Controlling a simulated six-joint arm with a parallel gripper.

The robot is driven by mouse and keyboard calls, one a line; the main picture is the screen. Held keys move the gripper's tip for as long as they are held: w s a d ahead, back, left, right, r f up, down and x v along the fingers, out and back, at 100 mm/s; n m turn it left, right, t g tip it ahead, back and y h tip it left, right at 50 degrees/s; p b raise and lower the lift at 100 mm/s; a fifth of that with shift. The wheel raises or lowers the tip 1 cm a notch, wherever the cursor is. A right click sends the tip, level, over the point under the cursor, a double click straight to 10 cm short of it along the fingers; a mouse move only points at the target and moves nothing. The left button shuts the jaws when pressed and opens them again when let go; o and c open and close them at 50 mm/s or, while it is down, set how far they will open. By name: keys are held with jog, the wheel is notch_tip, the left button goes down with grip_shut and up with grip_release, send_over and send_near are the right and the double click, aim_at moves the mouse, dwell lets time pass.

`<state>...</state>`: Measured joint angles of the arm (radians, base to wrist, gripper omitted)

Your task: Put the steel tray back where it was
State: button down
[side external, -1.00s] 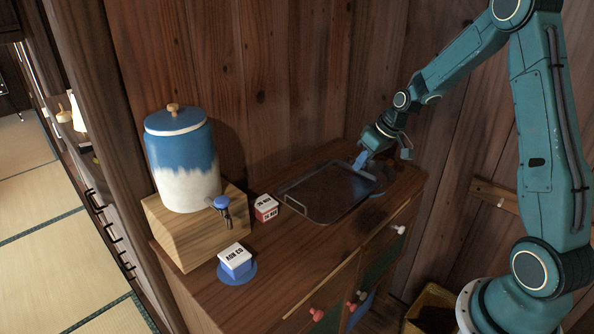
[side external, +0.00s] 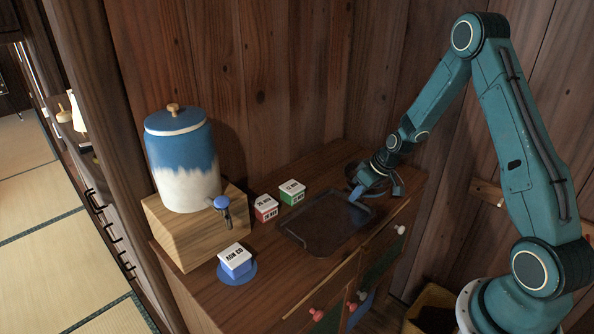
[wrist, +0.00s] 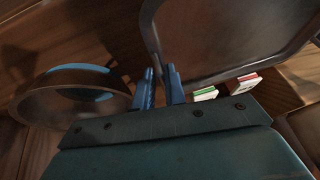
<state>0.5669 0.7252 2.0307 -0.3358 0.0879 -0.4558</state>
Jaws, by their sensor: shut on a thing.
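The steel tray (side external: 322,226) is a dark rectangular tray with a raised rim, over the right part of the cabinet top. It looks roughly level and low; I cannot tell whether it touches the wood. My gripper (side external: 360,197) is shut on the tray's rim at its far right corner. In the wrist view the tray (wrist: 232,38) fills the upper right, with its rim running down between the blue fingers (wrist: 159,88).
Green (side external: 292,192) and red (side external: 266,208) labelled boxes sit left of the tray. A blue-and-white box (side external: 235,262) rests on a blue disc (side external: 249,277). A dispenser (side external: 183,165) stands on a wooden block (side external: 190,238).

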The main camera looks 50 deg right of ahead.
aim_at(357, 200)
jog(key=shift+f, duration=1.7)
jog(key=c, duration=1.5)
grip_release()
jog(key=shift+f, duration=0.1)
jog(key=shift+o, duration=0.2)
jog(key=v, duration=1.2)
